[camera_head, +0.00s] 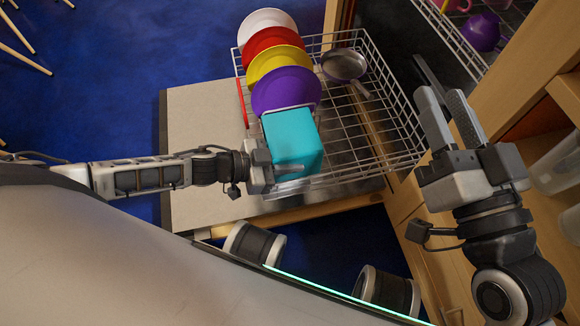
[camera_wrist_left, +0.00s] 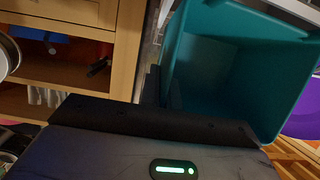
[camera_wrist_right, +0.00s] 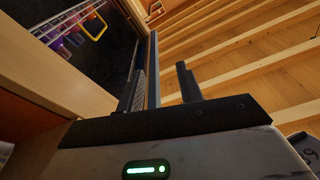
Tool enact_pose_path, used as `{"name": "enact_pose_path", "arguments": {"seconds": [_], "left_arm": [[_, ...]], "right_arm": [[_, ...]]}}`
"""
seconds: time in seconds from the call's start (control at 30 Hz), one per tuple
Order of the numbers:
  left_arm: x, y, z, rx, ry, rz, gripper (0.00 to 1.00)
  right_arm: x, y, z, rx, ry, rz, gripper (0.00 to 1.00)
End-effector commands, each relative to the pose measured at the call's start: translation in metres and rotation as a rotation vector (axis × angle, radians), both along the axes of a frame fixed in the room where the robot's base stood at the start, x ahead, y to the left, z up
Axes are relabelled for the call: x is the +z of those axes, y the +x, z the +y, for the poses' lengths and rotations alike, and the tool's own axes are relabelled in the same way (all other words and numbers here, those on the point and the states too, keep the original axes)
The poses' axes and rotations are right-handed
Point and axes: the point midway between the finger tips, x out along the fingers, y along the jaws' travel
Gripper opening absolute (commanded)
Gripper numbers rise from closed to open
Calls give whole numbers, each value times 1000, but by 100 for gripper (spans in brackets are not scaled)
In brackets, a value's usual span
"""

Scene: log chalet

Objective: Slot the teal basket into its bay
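The teal basket (camera_head: 292,145) is at the front of the wire rack (camera_head: 398,122), in front of the purple plate. In the left wrist view the open-topped basket (camera_wrist_left: 245,75) fills the right side. My left gripper (camera_head: 268,165) is at the basket's left side; in the left wrist view its dark fingers (camera_wrist_left: 161,90) straddle the basket wall, one inside and one outside. I cannot tell whether the basket rests on the rack floor or hangs above it. The bay is not clearly seen. My right gripper (camera_head: 440,95) is empty, with its fingers (camera_wrist_right: 160,85) apart, right of the rack.
White (camera_head: 262,20), red (camera_head: 268,40), yellow (camera_head: 277,60) and purple (camera_head: 285,90) plates stand in a row behind the basket. A pan (camera_head: 344,65) lies right of them. A red strip (camera_head: 242,103) is at the rack's left side. Wooden cabinetry (camera_head: 510,75) borders the right.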

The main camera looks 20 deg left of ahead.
Motion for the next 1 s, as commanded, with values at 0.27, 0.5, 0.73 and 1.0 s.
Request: {"name": "enact_pose_path", "arguments": {"seconds": [0.27, 0.5, 0.73, 1.0], "left_arm": [[1, 0, 0, 0, 0, -1, 0], [-7, 0, 0, 0, -1, -1, 0], [-10, 0, 0, 0, 0, 0, 25], [-8, 0, 0, 0, 0, 0, 25]], "right_arm": [[2, 0, 0, -2, -4, -11, 36], [7, 2, -1, -9, -17, -61, 36], [11, 3, -2, -15, -21, -89, 36], [12, 3, -1, -11, -22, -85, 36]]}}
